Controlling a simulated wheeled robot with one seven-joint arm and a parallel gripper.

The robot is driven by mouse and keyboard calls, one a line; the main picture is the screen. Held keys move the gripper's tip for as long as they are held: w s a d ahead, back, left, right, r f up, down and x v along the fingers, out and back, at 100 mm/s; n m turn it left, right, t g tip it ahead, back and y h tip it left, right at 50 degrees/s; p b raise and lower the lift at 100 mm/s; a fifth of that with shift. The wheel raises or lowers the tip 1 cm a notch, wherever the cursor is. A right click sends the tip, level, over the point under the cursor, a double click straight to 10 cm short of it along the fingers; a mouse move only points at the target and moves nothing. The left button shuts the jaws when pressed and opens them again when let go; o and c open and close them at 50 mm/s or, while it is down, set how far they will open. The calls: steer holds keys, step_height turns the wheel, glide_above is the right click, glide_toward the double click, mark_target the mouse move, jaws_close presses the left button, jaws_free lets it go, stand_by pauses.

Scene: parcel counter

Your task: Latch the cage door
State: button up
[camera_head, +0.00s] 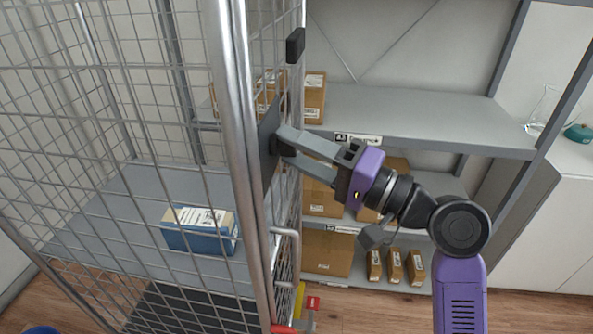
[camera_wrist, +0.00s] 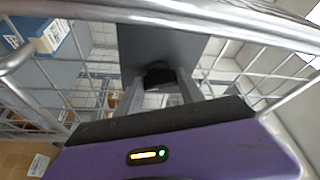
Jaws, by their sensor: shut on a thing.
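The cage (camera_head: 100,120) is grey wire mesh with shiny upright tubes, two of them close together (camera_head: 240,150). I cannot tell for sure which tube belongs to the door. A dark grey plate (camera_head: 268,145) sits on the mesh side just right of the tubes; it also shows in the wrist view (camera_wrist: 160,45). My gripper (camera_head: 284,148) reaches in from the right and is shut on a small black knob (camera_wrist: 160,75) at this plate. The fingers mostly hide the knob in the head view. A black block (camera_head: 295,45) stands higher on the cage side.
A blue and tan parcel (camera_head: 200,232) lies on the cage's grey shelf (camera_head: 120,215). A metal loop handle (camera_head: 287,255) juts out below the plate. Shelving (camera_head: 420,120) with several cardboard boxes stands behind. Red and yellow parts (camera_head: 312,303) sit near the cage foot.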

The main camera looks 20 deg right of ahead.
steer(key=n+y+b, duration=0.1)
steer(key=n+b, duration=0.1)
steer(key=b, duration=0.2)
steer(key=f+n+y+b, duration=0.1)
steer(key=n+b, duration=0.2)
steer(key=b, duration=0.1)
steer(key=shift+w+f, duration=0.1)
steer(key=shift+f, duration=0.05)
steer(key=n+y+b, duration=0.1)
steer(key=n+b, duration=0.2)
steer(key=b, duration=0.1)
steer(key=n+g+y+b, duration=0.1)
steer(key=n+b, duration=0.2)
steer(key=b, duration=0.2)
steer(key=n+y+b, duration=0.1)
steer(key=n+b, duration=0.1)
steer(key=n+g+y+b, duration=0.1)
steer(key=n+b, duration=0.1)
steer(key=b, duration=0.1)
steer(key=shift+w+d+g, duration=0.1)
steer(key=shift+w+g, duration=0.05)
steer(key=shift+g, duration=0.15)
steer(key=n+b, duration=0.1)
steer(key=n+g+y+b, duration=0.1)
steer(key=n, duration=0.1)
steer(key=shift+r+b, duration=0.3)
steer(key=shift+b, duration=0.05)
steer(key=shift+r, duration=0.1)
steer(key=o, duration=1.4)
